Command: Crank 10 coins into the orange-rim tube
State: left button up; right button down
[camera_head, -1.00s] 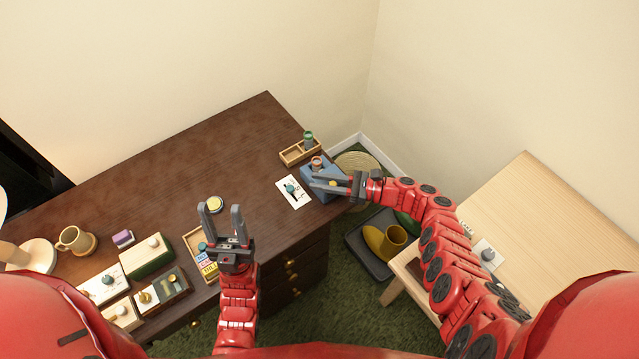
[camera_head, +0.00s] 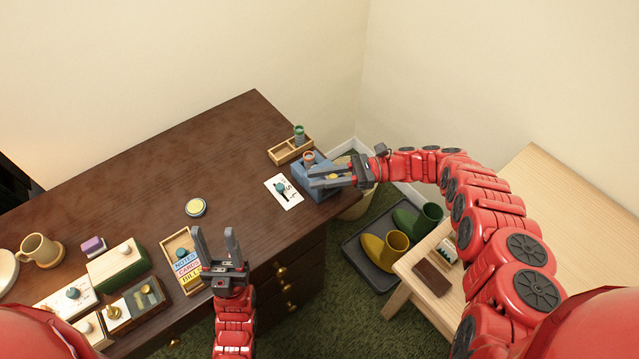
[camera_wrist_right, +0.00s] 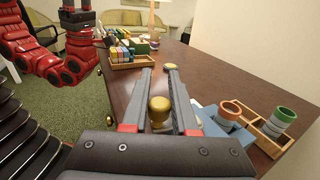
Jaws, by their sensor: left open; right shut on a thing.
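A blue coin machine (camera_head: 318,194) sits at the desk's far right corner. The orange-rim tube (camera_head: 308,157) stands upright at it and also shows in the right wrist view (camera_wrist_right: 230,109). My right gripper (camera_head: 318,179) reaches over the machine and is shut on a brass knob (camera_wrist_right: 159,108), which shows between its fingers in the wrist view. Coins inside the tube cannot be made out. My left gripper (camera_head: 214,234) is open and empty near the desk's front edge, beside a small wooden tray.
A green-rim tube (camera_head: 299,133) stands in a wooden tray (camera_head: 284,155) behind the machine. A white card (camera_head: 284,192) and a yellow-topped round tin (camera_head: 196,207) lie on the desk. Boots on a dark tray (camera_head: 378,270) are on the floor. The desk middle is clear.

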jog(key=shift+g, duration=0.3)
jog(key=c, duration=0.7)
grip_release()
